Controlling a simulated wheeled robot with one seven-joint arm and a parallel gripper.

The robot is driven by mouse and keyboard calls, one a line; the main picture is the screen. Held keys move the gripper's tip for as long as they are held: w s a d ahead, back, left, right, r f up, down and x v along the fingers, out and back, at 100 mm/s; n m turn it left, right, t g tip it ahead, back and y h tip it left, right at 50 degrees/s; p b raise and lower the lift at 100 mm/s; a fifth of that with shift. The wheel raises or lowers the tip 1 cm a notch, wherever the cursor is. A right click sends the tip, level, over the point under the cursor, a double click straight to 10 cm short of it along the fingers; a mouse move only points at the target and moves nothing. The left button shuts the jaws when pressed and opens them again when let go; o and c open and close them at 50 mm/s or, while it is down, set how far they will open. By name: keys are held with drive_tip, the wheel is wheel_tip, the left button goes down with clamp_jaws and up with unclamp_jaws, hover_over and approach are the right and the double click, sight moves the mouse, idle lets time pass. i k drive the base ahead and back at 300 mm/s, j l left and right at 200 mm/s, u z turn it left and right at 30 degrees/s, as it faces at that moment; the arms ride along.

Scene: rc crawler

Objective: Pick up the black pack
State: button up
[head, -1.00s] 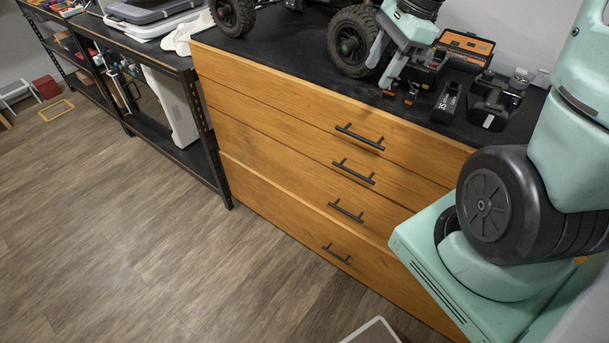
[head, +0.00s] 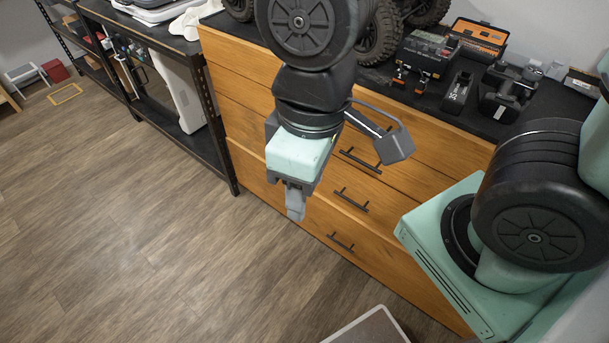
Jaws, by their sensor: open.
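A slim black pack with white marking (head: 457,92) lies on the black top of the wooden drawer unit, at the right. A bulkier dark block (head: 428,52) with orange-tipped leads sits just left of it; I cannot tell for sure which of these is the black pack. My gripper (head: 295,208) hangs in front of the drawers, pointing down, well to the left of and apart from both. It is open, seen nearly edge-on, and nothing shows in it.
A black power tool (head: 508,92) stands right of the slim pack. An open orange-edged case (head: 477,38) lies behind. A large-wheeled crawler (head: 380,35) is partly hidden by my arm. Drawer handles (head: 352,200) stick out near my gripper. The floor (head: 150,230) at left is clear.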

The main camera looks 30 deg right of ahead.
sight(454, 102)
drive_tip(key=z, duration=1.7)
drive_tip(key=j+z, duration=0.2)
drive_tip(key=z, duration=0.25)
drive_tip(key=k+j+z, duration=0.1)
drive_tip(key=z, duration=0.3)
drive_tip(key=j+z, duration=0.3)
drive_tip(key=z, duration=0.15)
drive_tip(key=k+j+z, duration=0.1)
drive_tip(key=z, duration=0.3)
drive_tip(key=k+j+z, duration=0.15)
drive_tip(key=k+j, duration=0.15)
drive_tip(key=k+j+z, duration=0.2)
drive_tip(key=k, duration=0.25)
drive_tip(key=k+j+z, duration=0.15)
drive_tip(key=k, duration=0.3)
drive_tip(key=i+j, duration=0.25)
drive_tip(key=j, duration=0.15)
drive_tip(key=i+j, duration=0.25)
drive_tip(key=j, duration=0.15)
